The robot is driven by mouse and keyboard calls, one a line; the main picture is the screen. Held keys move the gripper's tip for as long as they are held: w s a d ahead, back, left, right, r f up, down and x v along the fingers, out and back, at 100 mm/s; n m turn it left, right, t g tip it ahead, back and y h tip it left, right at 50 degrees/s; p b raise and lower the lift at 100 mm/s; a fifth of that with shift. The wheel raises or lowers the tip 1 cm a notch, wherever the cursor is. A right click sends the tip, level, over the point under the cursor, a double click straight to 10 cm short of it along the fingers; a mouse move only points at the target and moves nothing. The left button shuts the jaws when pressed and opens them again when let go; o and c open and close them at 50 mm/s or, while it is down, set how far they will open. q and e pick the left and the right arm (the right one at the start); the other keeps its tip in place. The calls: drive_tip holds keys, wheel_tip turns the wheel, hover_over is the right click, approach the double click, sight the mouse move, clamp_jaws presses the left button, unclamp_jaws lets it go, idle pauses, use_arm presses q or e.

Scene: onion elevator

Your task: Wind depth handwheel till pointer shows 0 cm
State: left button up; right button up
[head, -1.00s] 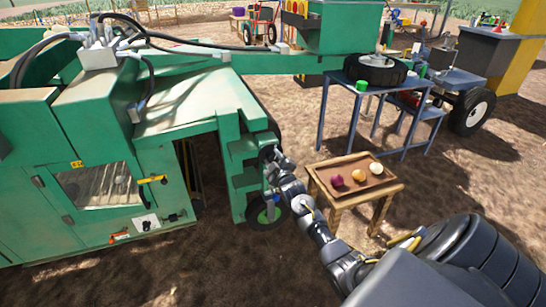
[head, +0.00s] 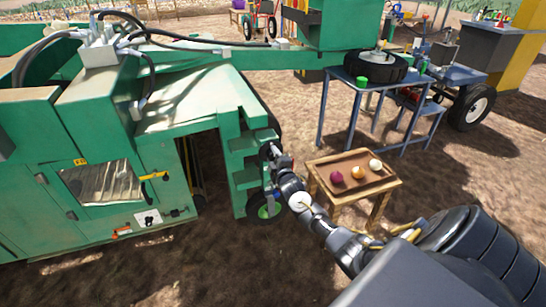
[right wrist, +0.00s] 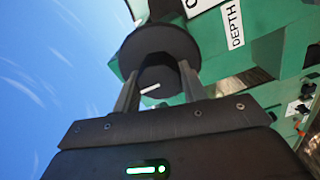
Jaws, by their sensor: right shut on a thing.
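The black round depth handwheel (right wrist: 160,42) shows in the right wrist view, on the green machine beside a white label reading DEPTH (right wrist: 234,28). My right gripper (right wrist: 160,82) is shut on it, with one finger on each side of its dark near part. A short white mark shows between the fingers. In the head view my right gripper (head: 274,151) is at the machine's green stepped end (head: 250,150), where the arm hides most of the wheel. The pointer and its reading cannot be made out. My left gripper is not in view.
A wooden table (head: 322,162) with several round vegetables stands just right of my right arm. A blue metal table (head: 345,90) is behind it. The green machine (head: 100,130) fills the left side. Bare soil (head: 240,275) lies in front.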

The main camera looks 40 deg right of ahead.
drive_tip(key=o, duration=1)
drive_tip(key=shift+s+a, duration=0.15)
drive_tip(key=shift+s, duration=0.1)
use_arm(q)
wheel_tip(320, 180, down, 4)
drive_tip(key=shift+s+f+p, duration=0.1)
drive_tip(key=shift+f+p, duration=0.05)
drive_tip(key=shift+p, duration=0.85)
use_arm(e)
drive_tip(key=v, duration=1)
